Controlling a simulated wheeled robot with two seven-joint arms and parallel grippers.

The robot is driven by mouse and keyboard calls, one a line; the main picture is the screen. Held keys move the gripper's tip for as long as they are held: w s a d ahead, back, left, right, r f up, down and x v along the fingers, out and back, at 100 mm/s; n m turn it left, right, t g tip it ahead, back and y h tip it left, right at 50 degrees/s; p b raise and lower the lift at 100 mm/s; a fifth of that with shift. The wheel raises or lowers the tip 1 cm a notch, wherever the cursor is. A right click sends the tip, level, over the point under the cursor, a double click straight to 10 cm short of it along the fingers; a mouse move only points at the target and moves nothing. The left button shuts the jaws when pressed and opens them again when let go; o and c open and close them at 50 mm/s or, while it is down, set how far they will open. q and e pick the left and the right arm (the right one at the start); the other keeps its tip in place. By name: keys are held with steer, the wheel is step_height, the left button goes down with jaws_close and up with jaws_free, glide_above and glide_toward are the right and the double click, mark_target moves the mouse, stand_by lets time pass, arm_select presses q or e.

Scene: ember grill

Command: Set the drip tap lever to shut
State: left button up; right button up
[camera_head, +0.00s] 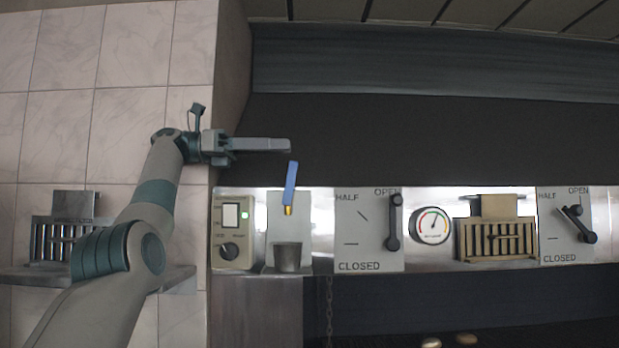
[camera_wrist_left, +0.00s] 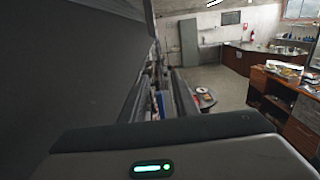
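The drip tap has a blue lever (camera_head: 290,183) that stands nearly upright, its top leaning slightly right, above a small brass body (camera_head: 288,210) on a pale metal plate (camera_head: 308,230). A small grey cup (camera_head: 287,257) stands below the tap. My left gripper (camera_head: 288,146) reaches in from the left, its fingers level and just above the lever's top; I cannot tell whether they touch it. The fingers overlap in the head view. In the left wrist view the fingers (camera_wrist_left: 170,95) look close together, and their gap is unclear. My right gripper is not in view.
A control box (camera_head: 232,232) with a green light is left of the tap. To the right are a lever panel (camera_head: 368,255), a round gauge (camera_head: 432,225), a brass-coloured grate (camera_head: 497,240) and another lever panel (camera_head: 562,258). A tiled wall (camera_head: 65,140) is at left.

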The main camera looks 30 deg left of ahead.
mark_target(290, 183)
arm_select(q)
steer(key=f+b, duration=0.3)
steer(key=f, duration=0.1)
steer(key=shift+w+a+f, duration=0.1)
steer(key=shift+w+a, duration=0.05)
steer(key=shift+w, duration=0.1)
steer(key=shift+w, duration=0.1)
steer(key=x, duration=0.7)
stand_by(0.3)
steer(key=shift+w, duration=0.1)
jaws_close()
stand_by(1.3)
